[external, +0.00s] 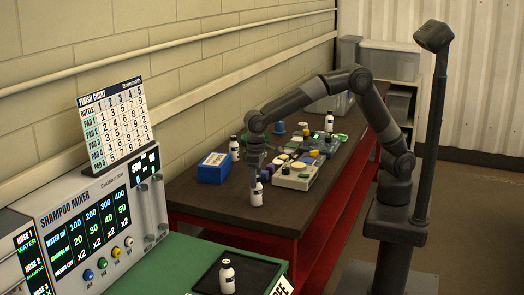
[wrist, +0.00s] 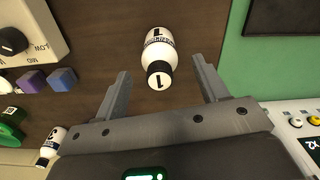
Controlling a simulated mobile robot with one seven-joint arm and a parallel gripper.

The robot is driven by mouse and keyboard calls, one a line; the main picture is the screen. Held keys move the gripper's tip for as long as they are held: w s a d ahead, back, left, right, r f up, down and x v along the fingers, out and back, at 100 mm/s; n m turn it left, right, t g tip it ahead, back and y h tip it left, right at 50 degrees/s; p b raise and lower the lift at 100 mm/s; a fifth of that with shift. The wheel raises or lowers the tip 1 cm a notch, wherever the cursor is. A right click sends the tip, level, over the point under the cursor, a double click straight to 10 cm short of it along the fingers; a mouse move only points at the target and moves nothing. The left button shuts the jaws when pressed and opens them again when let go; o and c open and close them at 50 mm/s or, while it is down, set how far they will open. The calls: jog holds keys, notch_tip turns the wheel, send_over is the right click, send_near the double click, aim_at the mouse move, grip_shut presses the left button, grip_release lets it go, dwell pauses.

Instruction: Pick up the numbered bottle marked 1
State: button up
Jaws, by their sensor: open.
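The numbered bottle marked 1 (wrist: 160,45) is white with a black cap and a printed 1 on the cap and side. In the external view this bottle (external: 257,195) stands upright at the near end of the dark tabletop. My gripper (external: 255,178) points down just above or around its top; the exact gap is hard to tell. In the wrist view my gripper (wrist: 161,65) is open, with one finger on each side of the bottle's cap and space to both. The bottle's lower body extends beyond the fingertips in that view.
Another bottle (wrist: 50,146) shows at lower left in the wrist view. Other bottles stand further back (external: 234,148) and on a black tray (external: 262,268). A blue box (external: 214,169) and a beige device (external: 296,176) stand behind my gripper. The shampoo mixer (external: 92,235) is at left.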

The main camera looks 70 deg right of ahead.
aim_at(256, 190)
notch_tip(256, 190, down, 5)
jog(key=shift+f, duration=0.2)
jog(key=c, duration=1.2)
jog(key=shift+o, duration=0.2)
jog(key=shift+r, duration=0.1)
